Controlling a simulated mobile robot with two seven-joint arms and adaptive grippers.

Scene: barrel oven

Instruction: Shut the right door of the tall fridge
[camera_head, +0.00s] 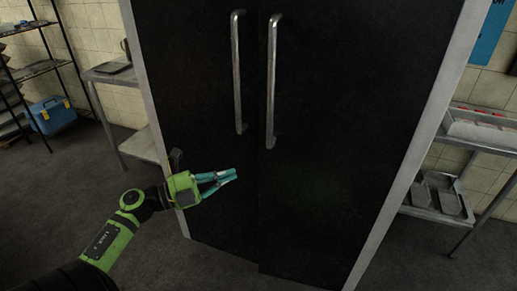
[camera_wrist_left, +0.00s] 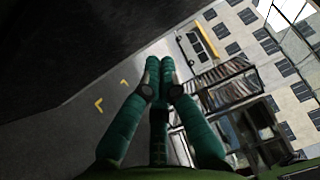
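The tall fridge has two black doors with long metal handles. The right door (camera_head: 345,130) looks almost flush with the left door (camera_head: 200,100). Its lower edge sits slightly forward, so a small gap may be there. The right door's handle (camera_head: 272,80) is beside the left door's handle (camera_head: 238,72). My left gripper (camera_head: 235,175) is in front of the lower left door, fingertips pointing towards the seam and below the handles. Its teal fingers are together with nothing between them, as the left wrist view (camera_wrist_left: 159,75) also shows. I cannot tell whether they touch a door. My right gripper is out of view.
A metal table (camera_head: 112,75) stands left of the fridge, with a wire rack (camera_head: 38,68) and blue cooler box (camera_head: 53,115) beyond. A metal shelf unit (camera_head: 480,140) with trays stands to the right. The dark floor (camera_head: 60,190) in front at left is clear.

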